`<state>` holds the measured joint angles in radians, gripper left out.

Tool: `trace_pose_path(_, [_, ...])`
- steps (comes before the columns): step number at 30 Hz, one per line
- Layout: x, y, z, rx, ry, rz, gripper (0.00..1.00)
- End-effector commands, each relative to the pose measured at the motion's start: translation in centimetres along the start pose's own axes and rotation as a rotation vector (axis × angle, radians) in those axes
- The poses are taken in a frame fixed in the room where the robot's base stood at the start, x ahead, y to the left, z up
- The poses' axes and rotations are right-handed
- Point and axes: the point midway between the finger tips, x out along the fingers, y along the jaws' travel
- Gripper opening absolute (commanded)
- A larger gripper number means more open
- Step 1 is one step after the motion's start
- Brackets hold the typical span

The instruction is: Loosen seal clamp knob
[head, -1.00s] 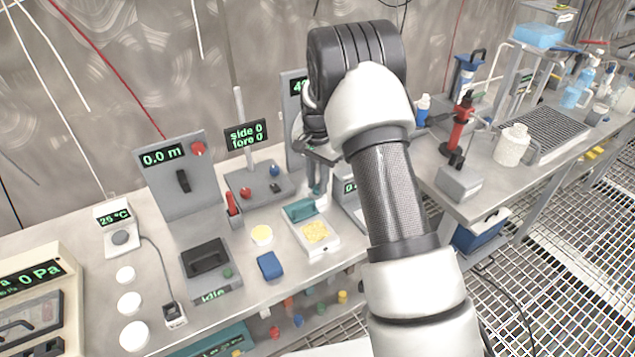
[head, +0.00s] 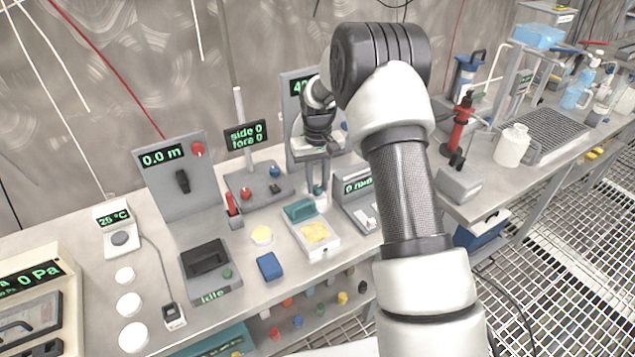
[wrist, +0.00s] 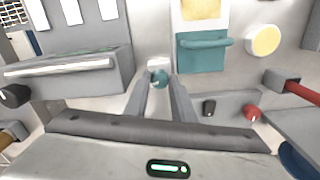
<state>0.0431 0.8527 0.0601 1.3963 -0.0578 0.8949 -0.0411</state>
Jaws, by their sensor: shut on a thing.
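In the head view my gripper (head: 317,190) points down behind the teal clamp block (head: 299,210), which stands on a white tray (head: 331,243) with a yellow pad. The knob itself is too small and covered by the fingers to make out in the head view.
A grey panel (head: 290,120) with a display stands behind my gripper. A grey box with a display (head: 357,187) is close on the right. A post base with red and blue knobs (head: 259,184) is on the left. A blue block (head: 269,266) lies in front.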

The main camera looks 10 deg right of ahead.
Motion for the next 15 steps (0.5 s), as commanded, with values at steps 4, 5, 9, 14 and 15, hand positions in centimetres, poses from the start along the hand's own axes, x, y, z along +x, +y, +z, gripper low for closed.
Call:
trace_pose_path(4, [-0.17, 0.05, -0.11, -0.137, 0.003, 0.000, 0.01])
trace_pose_path(5, [-0.18, 0.06, -0.11, -0.166, 0.003, 0.000, 0.01])
trace_pose_path(9, [-0.20, 0.04, -0.12, -0.299, 0.004, 0.000, 0.01])
trace_pose_path(14, [-0.22, 0.07, -0.13, -0.450, 0.004, 0.001, 0.01])
trace_pose_path(15, [-0.23, 0.06, -0.13, -0.489, 0.004, 0.001, 0.01])
